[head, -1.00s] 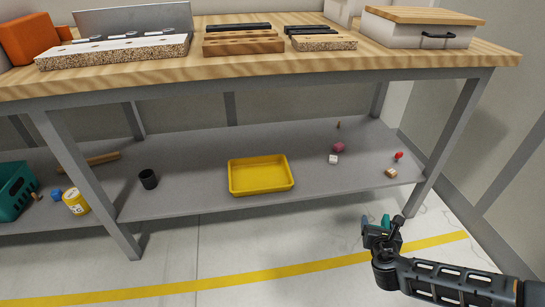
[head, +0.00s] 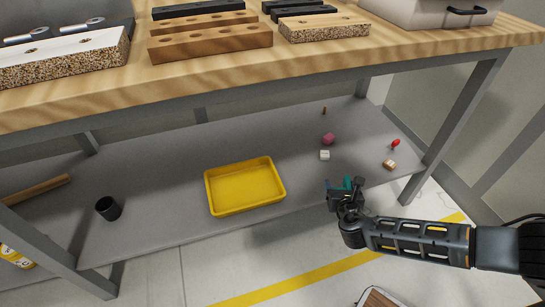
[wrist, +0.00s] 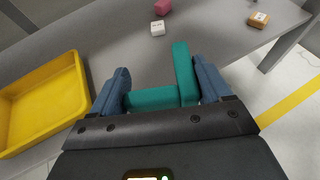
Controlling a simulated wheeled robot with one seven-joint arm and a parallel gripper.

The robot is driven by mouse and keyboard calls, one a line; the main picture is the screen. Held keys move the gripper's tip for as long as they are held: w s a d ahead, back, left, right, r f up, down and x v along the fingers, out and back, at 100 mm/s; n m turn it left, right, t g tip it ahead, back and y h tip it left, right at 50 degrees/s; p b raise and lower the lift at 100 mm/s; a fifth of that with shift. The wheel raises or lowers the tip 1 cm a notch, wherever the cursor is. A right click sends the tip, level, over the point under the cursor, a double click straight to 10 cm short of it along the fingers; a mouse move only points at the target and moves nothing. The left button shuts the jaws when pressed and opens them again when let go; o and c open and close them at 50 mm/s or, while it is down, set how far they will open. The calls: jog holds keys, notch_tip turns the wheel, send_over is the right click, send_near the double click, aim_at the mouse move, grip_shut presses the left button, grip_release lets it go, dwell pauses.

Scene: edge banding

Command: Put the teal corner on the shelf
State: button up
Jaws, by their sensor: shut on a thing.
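The teal corner (wrist: 183,72) is an L-shaped piece held between the blue fingers of my gripper (wrist: 163,92) in the wrist view. In the head view the teal corner (head: 347,183) shows small at the tip of my gripper (head: 339,188), partly hidden by it. My gripper is shut on it. The grey lower shelf (head: 150,165) runs under the workbench. In the head view my gripper appears at the shelf's front edge, right of the yellow tray; its height above the shelf is hard to tell.
On the shelf are a yellow tray (head: 245,187), a black cup (head: 108,208), a white cube (head: 324,155), a pink block (head: 328,138), a red item (head: 395,143) and a wooden block (head: 389,165). Bench legs (head: 462,120) and the tabletop (head: 300,62) bound the space. Bare shelf lies behind the tray.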

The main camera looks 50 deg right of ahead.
jog(key=b, duration=0.8)
send_over(323, 186)
notch_tip(323, 186, down, 7)
jog(key=shift+d+f, duration=0.1)
notch_tip(323, 186, down, 4)
jog(key=b, duration=0.3)
jog(key=o, duration=1)
jog(key=shift+c, duration=0.2)
